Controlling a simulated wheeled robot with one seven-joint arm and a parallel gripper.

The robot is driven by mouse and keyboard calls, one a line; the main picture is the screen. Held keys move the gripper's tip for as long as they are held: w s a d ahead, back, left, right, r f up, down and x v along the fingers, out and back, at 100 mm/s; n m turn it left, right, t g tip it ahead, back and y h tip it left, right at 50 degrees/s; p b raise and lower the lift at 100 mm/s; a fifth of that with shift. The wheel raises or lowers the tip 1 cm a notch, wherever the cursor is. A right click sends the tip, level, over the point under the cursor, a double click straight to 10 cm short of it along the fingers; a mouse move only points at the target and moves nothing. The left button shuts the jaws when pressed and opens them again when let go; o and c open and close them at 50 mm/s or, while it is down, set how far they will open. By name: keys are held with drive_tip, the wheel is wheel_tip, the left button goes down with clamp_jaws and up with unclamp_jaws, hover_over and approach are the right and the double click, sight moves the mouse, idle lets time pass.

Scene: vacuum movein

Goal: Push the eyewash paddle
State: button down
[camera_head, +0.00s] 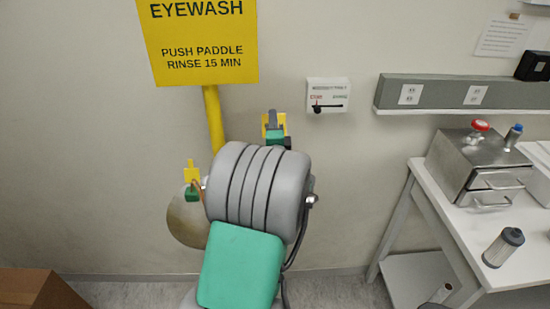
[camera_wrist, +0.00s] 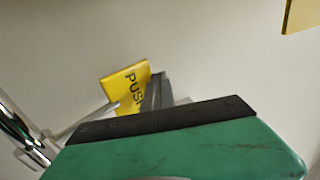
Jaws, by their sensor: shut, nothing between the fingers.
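The yellow eyewash paddle (camera_wrist: 124,84), marked PUSH, sits on a thin metal rod in the wrist view. A small part of the paddle (camera_head: 265,121) shows behind my gripper in the head view. My gripper (camera_head: 272,117) is shut and empty, right at the paddle. In the wrist view its grey fingers (camera_wrist: 156,92) overlap the paddle's right edge; I cannot tell whether they touch. The eyewash bowl (camera_head: 184,222) and a green-and-yellow fitting (camera_head: 192,182) show left of my arm, which hides the rest of the station.
A yellow eyewash sign (camera_head: 203,40) stands on a yellow post (camera_head: 214,118) behind. A small white wall box (camera_head: 328,95) hangs to the right. A white table (camera_head: 455,225) with a steel box (camera_head: 478,165) stands at the right. A cardboard box (camera_head: 40,288) is at lower left.

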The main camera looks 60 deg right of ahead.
drive_tip(key=shift+r, duration=0.25)
drive_tip(key=shift+a+r, duration=0.15)
drive_tip(key=s+a+r, duration=0.5)
drive_tip(key=a+r, duration=0.1)
drive_tip(key=a, duration=0.4)
drive_tip(key=shift+s+a+r, duration=0.15)
drive_tip(key=shift+s+a, duration=0.1)
drive_tip(key=shift+s, duration=0.05)
